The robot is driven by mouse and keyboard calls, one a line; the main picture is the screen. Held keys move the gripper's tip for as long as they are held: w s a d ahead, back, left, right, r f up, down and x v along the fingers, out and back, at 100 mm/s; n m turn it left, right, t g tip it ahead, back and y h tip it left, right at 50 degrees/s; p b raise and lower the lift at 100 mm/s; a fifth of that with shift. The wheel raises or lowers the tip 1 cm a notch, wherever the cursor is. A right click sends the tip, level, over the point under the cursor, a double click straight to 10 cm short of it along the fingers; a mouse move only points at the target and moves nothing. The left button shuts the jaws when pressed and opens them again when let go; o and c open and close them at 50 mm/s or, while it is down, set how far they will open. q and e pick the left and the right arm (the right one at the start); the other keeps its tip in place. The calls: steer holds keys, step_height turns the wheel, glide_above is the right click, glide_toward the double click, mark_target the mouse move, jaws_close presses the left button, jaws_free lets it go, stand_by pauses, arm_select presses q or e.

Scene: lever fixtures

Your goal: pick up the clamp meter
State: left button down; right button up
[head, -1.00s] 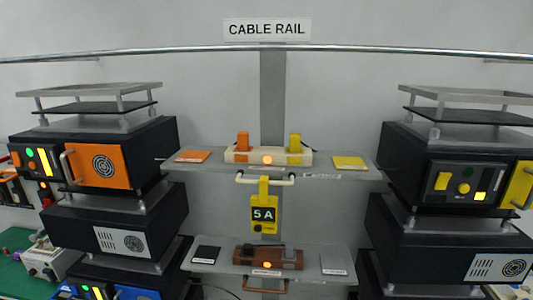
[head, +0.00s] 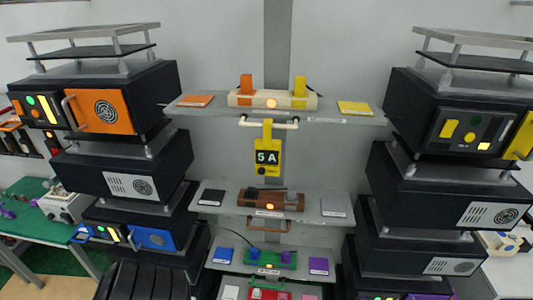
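The clamp meter (head: 267,158) is yellow with a dark display reading "5 A" and a dark knob below it. It hangs upright in the middle of the head view, with its yellow jaw at the pale bar handle (head: 269,122) under the upper shelf. Whether the jaw closes fully around the bar is too small to tell. Neither of my grippers is in view.
The upper shelf (head: 215,108) holds a pale block with orange and yellow levers. A lower shelf (head: 232,207) holds a brown lever block (head: 272,201). Black equipment stacks flank both sides. A green table (head: 35,212) stands at left.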

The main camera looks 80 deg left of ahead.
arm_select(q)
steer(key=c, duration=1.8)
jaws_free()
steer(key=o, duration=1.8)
